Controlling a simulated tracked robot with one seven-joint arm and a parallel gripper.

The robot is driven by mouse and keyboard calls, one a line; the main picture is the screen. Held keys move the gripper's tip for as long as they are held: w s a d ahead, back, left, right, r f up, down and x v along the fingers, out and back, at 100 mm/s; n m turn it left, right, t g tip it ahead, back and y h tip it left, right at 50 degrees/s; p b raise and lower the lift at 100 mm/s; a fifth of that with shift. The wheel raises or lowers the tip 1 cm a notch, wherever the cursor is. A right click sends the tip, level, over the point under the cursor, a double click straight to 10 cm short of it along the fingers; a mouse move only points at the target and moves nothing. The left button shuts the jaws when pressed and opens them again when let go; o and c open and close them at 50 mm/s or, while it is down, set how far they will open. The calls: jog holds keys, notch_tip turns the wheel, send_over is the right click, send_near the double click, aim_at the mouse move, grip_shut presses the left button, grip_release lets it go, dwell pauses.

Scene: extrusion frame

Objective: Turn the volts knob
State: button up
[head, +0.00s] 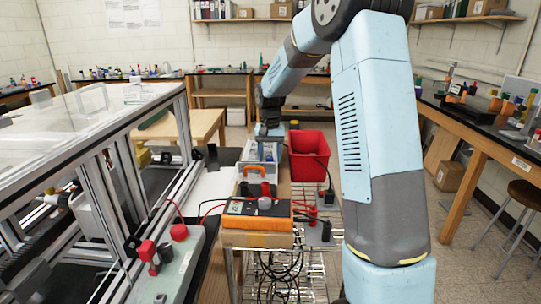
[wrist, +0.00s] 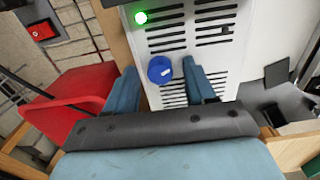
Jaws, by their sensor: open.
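A round blue knob (wrist: 160,69) is on a pale slotted instrument case (wrist: 215,58) in the wrist view. No label on it can be read, so I cannot tell for sure that it is the volts knob. My gripper (wrist: 159,66) is open, with one blue finger on each side of the knob in the picture. I see no contact, and the depth between fingers and knob is unclear. In the head view my gripper (head: 268,147) points down over the grey-white case, which partly hides behind it; the knob cannot be made out there.
A green light (wrist: 141,18) glows on the case. A red bin (head: 308,163) stands right beside it. An orange meter box (head: 257,228) with cables is nearer the camera. An aluminium-framed bench (head: 120,170) is at left. Open floor lies at right.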

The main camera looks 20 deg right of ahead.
aim_at(270, 157)
grip_shut()
jog(key=shift+m, duration=0.6)
grip_release()
dwell(0.4)
notch_tip(270, 157, up, 14)
jog(key=shift+f, duration=0.15)
dwell(0.4)
